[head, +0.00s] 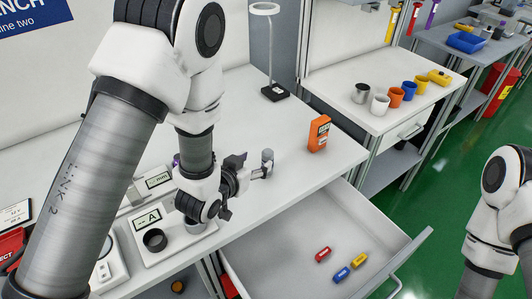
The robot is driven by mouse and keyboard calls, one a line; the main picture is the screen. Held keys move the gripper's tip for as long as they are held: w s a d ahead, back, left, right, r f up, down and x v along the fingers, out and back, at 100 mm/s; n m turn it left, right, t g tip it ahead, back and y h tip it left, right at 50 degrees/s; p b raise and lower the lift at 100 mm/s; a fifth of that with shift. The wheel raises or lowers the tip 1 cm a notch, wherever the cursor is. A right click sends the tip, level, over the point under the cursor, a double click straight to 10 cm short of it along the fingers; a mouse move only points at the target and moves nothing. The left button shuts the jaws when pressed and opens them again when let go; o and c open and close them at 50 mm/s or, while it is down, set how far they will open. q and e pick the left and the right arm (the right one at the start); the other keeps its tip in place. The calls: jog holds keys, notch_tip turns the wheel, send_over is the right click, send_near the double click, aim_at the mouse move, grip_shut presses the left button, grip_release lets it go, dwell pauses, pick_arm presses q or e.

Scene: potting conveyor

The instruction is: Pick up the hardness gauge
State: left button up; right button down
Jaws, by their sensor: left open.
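An orange handheld device (319,133) with a small dark screen stands upright on the white bench, near its right end. It may be the hardness gauge, though its label is too small to read. My left gripper (256,172) is over the bench to the left of the device, pointing right, open and apart from it. A small grey round-topped piece (267,157) shows at the gripper's tip; I cannot tell whether it is a finger or a separate thing. My right arm shows at the right edge, with its gripper out of view.
An open drawer (300,235) juts out below the bench with red, blue and yellow blocks inside. A ring lamp (275,92) stands behind. Several cups (380,104) stand on the side table. The bench around the orange device is clear.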

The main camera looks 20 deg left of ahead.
aim_at(265, 157)
pick_arm(q)
jog(key=shift+w+d+r+p, duration=0.25)
jog(key=shift+w+d+p, duration=0.5)
jog(key=shift+d, duration=0.3)
jog(key=w+f, duration=0.1)
jog(key=w, duration=0.1)
jog(key=w+f, duration=0.1)
jog(key=w, duration=0.1)
jog(key=shift+a+f, duration=0.1)
jog(key=shift+f, duration=0.05)
jog(key=shift+s+r, duration=0.2)
jog(key=shift+s, duration=0.05)
jog(key=shift+c, duration=0.4)
jog(key=shift+s+d, duration=0.1)
jog(key=shift+d, duration=0.1)
jog(key=c, duration=0.6)
grip_shut()
pick_arm(e)
jog(key=shift+s+d+r, duration=0.15)
jog(key=shift+s+r, duration=0.25)
jog(key=shift+r, duration=0.2)
jog(key=shift+s+d+r, duration=0.1)
jog(key=shift+s+r, duration=0.25)
jog(key=shift+r, duration=0.25)
